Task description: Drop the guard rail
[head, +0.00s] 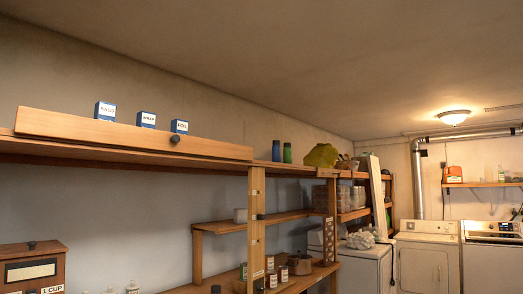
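The guard rail (110,134) is a long wooden board along the front edge of the high wooden shelf (205,164) at the left. It stands up on edge, and a dark round knob (175,138) sits on its front face. Three blue-and-white boxes stand behind it, a left one (105,111), a middle one (146,120) and a right one (179,127); their lower parts are hidden by the rail. Neither of my grippers is in the head view.
A wooden post (256,225) stands below. A wooden box (33,268) is at lower left. White laundry machines (427,260) stand at back right.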

